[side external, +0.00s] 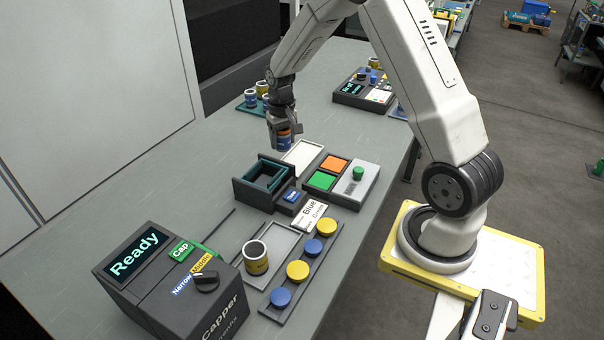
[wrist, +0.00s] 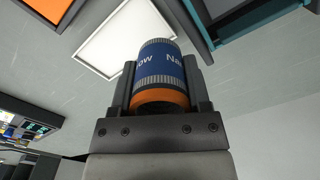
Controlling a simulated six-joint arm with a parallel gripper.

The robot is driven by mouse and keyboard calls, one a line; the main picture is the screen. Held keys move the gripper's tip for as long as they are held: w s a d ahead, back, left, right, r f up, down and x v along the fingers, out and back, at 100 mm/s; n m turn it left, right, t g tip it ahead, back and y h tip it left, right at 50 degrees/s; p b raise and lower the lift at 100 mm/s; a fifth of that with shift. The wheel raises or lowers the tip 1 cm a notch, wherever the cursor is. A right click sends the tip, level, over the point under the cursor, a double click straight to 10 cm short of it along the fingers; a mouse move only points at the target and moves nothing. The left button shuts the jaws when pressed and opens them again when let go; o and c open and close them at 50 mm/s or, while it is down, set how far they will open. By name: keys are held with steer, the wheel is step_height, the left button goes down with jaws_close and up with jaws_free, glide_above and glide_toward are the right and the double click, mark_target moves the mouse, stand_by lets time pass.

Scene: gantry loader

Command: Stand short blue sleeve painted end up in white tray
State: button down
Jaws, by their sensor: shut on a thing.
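My gripper (side external: 284,127) points down above the bench and is shut on a blue sleeve (side external: 284,142). In the wrist view the blue sleeve (wrist: 160,72) sits between the two fingers (wrist: 160,85), with white lettering, grey knurled bands and an orange band at the end nearest the palm. That orange end faces up, toward my gripper. The white tray (side external: 303,155) lies flat on the bench just below and right of the sleeve in the side view. It also shows in the wrist view (wrist: 112,42), apart from the sleeve, and looks empty.
A dark box with a teal-rimmed opening (side external: 262,184) stands in front of the tray. A panel with orange and green squares (side external: 334,163) is to its right. Several other sleeves stand on a teal mat (side external: 248,106) behind. The capper machine (side external: 180,280) is at front left.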

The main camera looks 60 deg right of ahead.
steer(key=d, duration=0.1)
steer(key=d+f, duration=0.1)
steer(key=d, duration=0.1)
steer(key=shift+s+f, duration=0.25)
steer(key=shift+f, duration=0.25)
steer(key=shift+f, duration=2.9)
steer(key=shift+f, duration=0.25)
jaws_free()
steer(key=shift+r, duration=0.15)
step_height(320, 180, up, 9)
stand_by(1.0)
